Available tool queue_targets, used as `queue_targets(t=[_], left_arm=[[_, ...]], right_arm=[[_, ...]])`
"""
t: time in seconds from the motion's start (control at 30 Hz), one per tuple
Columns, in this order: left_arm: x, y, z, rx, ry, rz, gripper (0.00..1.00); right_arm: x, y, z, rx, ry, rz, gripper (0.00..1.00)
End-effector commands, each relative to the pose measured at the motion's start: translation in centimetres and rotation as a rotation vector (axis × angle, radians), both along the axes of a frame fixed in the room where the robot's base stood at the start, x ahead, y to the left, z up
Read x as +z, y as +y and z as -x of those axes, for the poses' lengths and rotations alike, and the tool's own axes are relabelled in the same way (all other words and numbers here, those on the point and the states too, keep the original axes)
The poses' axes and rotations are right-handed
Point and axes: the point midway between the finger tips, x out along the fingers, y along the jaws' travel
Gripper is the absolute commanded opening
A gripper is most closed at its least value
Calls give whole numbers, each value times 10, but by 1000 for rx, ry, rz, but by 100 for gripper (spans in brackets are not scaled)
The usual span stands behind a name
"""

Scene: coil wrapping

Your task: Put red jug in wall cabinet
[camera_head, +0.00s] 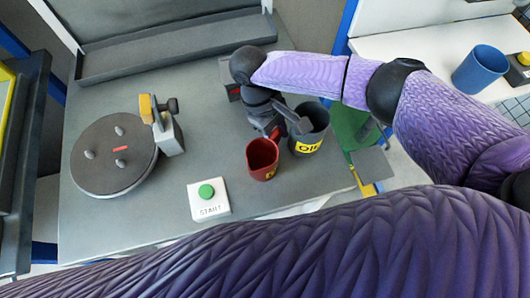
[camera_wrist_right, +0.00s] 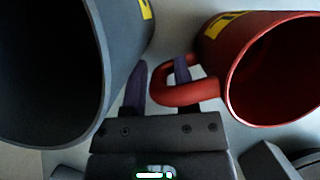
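The red jug (camera_head: 263,158) stands upright on the grey worktop (camera_head: 235,235), with its handle toward my right gripper (camera_head: 275,132). In the right wrist view the red jug (camera_wrist_right: 265,70) is at the right, its handle (camera_wrist_right: 180,98) reaching in between the fingers of the right gripper (camera_wrist_right: 160,75). One finger passes through the handle loop and the other is outside it, with a gap between them. The gripper looks open. My left gripper is not in view. I cannot make out a wall cabinet.
A dark grey jug labelled OIL (camera_head: 310,130) stands close beside the gripper; it also fills the left of the wrist view (camera_wrist_right: 130,40). A round disc with pegs (camera_head: 113,155) and a START button box (camera_head: 208,198) are on the worktop. A blue cup (camera_head: 479,70) stands at the right.

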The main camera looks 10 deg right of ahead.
Motion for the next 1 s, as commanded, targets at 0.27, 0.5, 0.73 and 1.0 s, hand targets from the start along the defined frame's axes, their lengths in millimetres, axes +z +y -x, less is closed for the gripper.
queue_targets(t=[0.27,0.5,0.73,1.0], left_arm=[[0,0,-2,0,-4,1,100],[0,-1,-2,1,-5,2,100],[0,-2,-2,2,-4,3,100],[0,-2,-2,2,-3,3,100]], right_arm=[[1,0,0,0,0,0,0],[1,0,0,0,0,0,0],[1,0,0,0,0,0,0],[1,0,0,0,0,0,0]])
